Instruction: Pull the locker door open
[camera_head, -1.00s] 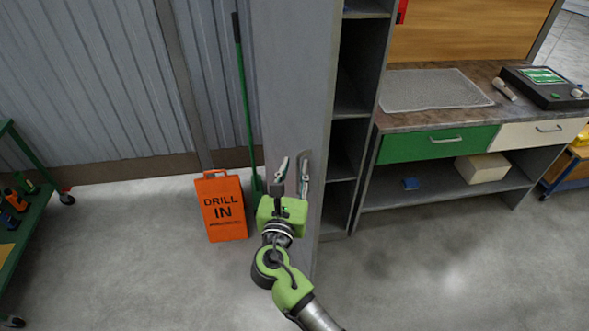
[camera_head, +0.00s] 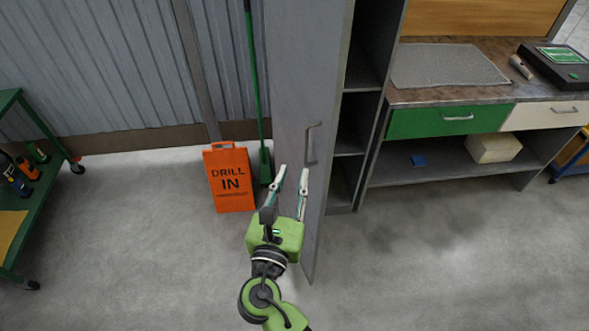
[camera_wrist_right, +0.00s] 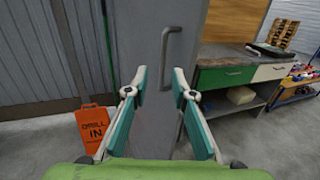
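The grey locker door (camera_head: 300,90) stands swung open, with the locker's dark shelves (camera_head: 362,100) showing to its right. Its handle (camera_head: 312,144) is a vertical grey bar on the door face. My right gripper (camera_head: 292,174) is open and empty, below and slightly left of the handle, apart from it. In the right wrist view the handle (camera_wrist_right: 169,45) shows ahead of and above the spread fingers (camera_wrist_right: 159,80), with nothing between them. My left gripper is not in view.
An orange "DRILL IN" sign (camera_head: 230,178) and a green broom (camera_head: 257,90) stand left of the door. A green cart (camera_head: 50,190) is at the far left. A workbench (camera_head: 450,90) with drawers stands at the right. The floor in front is clear.

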